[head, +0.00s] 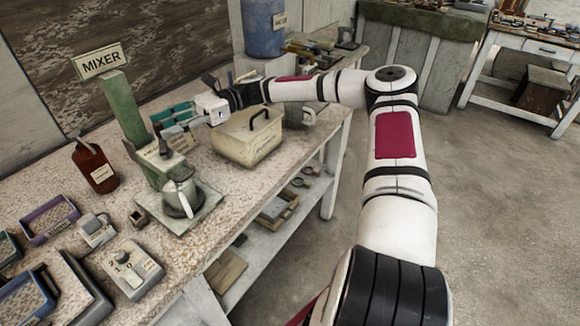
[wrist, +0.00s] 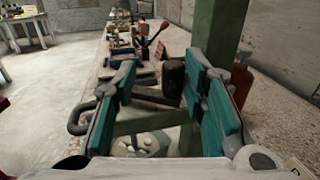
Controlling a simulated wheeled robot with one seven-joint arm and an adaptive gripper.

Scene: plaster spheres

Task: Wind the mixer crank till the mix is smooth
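The mixer has a green post (head: 124,108) with a MIXER sign (head: 100,61) on top, and it stands on a pale base plate. A metal pot (head: 181,197) sits at its foot. In the wrist view, pale lumps of mix (wrist: 150,144) show below a green bar. A dark brown crank handle (wrist: 172,82) shows between the teal finger pads. My gripper (wrist: 168,100) is open, with a gap visible on both sides of the handle. In the head view my gripper (head: 168,125) is beside the post, above the pot.
A beige lidded box (head: 246,138) stands right of the mixer, close under my arm. A brown bottle (head: 94,166) is on the left. Small devices (head: 133,270) and a purple-framed tray (head: 49,219) fill the near left. A blue barrel (head: 264,28) is at the back.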

